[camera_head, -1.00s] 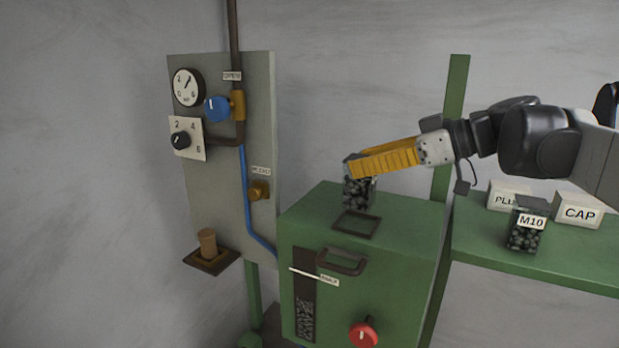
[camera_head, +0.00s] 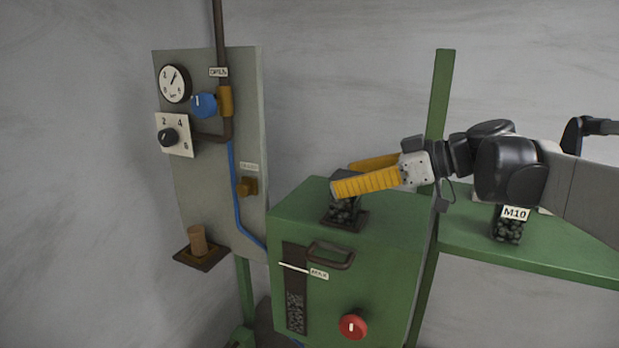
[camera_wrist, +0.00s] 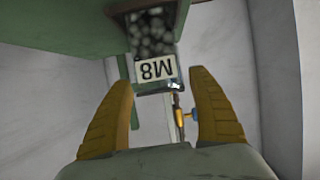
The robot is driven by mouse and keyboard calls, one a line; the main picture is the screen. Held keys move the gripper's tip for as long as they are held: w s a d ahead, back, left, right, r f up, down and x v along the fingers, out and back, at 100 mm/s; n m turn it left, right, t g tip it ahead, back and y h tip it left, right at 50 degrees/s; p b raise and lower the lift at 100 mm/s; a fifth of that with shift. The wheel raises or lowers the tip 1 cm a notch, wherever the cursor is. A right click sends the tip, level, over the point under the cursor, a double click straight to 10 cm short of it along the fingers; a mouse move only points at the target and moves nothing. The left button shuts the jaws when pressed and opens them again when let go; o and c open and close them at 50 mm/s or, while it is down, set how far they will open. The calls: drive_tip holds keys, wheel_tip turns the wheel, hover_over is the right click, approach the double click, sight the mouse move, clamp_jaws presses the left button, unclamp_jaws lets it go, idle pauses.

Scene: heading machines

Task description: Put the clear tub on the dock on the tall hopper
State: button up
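The clear tub (camera_head: 344,212), filled with dark pieces, stands upright within the dark square dock frame (camera_head: 363,217) on top of the green hopper (camera_head: 390,250). In the wrist view the tub (camera_wrist: 152,38) carries an upside-down M8 label. My gripper (camera_head: 342,178) is at the tub's upper part, its yellow fingers spread. In the wrist view gaps show between my fingers (camera_wrist: 158,80) and the label end of the tub. The front finger hides part of the tub in the head view. Whether the tub sits fully down in the frame is hard to tell.
A second tub, labelled M10 (camera_head: 507,228), stands on the green shelf (camera_head: 470,236) at right, partly behind my arm. A handle (camera_head: 331,256) and red knob (camera_head: 353,327) are on the hopper. A gauge panel (camera_head: 205,150) stands at left.

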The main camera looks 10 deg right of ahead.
drive_tip(key=shift+s+r, duration=0.1)
drive_tip(key=shift+r, duration=0.1)
drive_tip(key=b+v, duration=0.2)
drive_tip(key=v, duration=1)
